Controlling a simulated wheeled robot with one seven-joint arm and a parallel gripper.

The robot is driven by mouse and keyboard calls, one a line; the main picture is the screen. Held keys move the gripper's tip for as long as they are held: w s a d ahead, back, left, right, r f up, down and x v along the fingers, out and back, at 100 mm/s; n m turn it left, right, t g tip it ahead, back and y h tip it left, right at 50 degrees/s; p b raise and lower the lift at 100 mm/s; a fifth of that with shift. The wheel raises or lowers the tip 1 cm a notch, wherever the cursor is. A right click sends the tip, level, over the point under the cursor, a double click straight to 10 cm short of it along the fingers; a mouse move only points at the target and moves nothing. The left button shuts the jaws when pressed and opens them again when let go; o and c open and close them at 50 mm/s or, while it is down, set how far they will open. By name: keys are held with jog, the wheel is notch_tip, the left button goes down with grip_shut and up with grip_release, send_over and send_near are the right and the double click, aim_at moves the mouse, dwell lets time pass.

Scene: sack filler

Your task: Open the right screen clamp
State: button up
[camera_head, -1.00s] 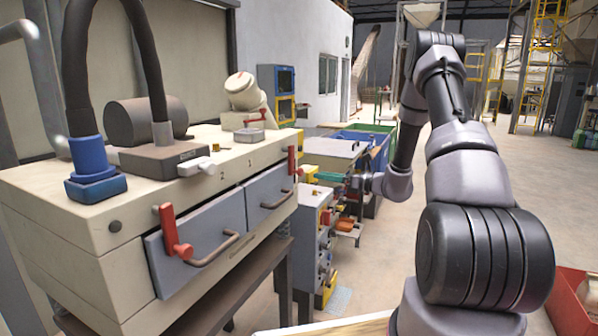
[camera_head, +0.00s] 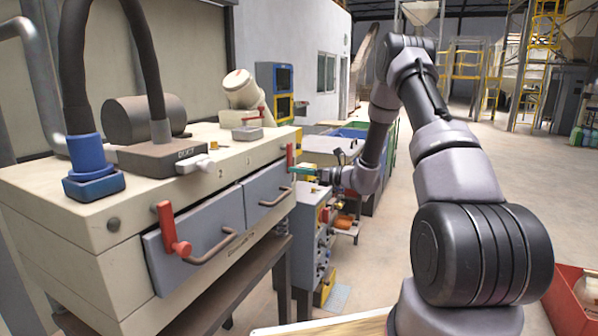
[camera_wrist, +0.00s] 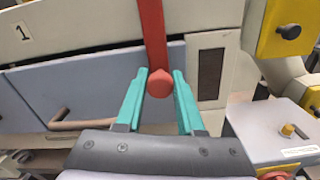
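The right screen clamp (camera_head: 291,156) is a red lever at the right end of the cream machine's front, beside the right grey drawer (camera_head: 268,193). In the wrist view the red lever (camera_wrist: 153,35) hangs down from the top edge and ends in a round red knob. My gripper (camera_head: 305,171) is at this clamp, with teal fingers. In the wrist view my gripper (camera_wrist: 160,84) is open, one finger on each side of the knob, with small gaps showing. Contact cannot be told.
Another red clamp (camera_head: 172,230) sits on the left drawer (camera_head: 195,240). Curved handles stick out from both drawer fronts. A grey box with a yellow knob (camera_wrist: 288,130) stands close on the right in the wrist view.

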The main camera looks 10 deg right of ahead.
grip_shut()
jog(key=shift+d, duration=0.1)
dwell(1.0)
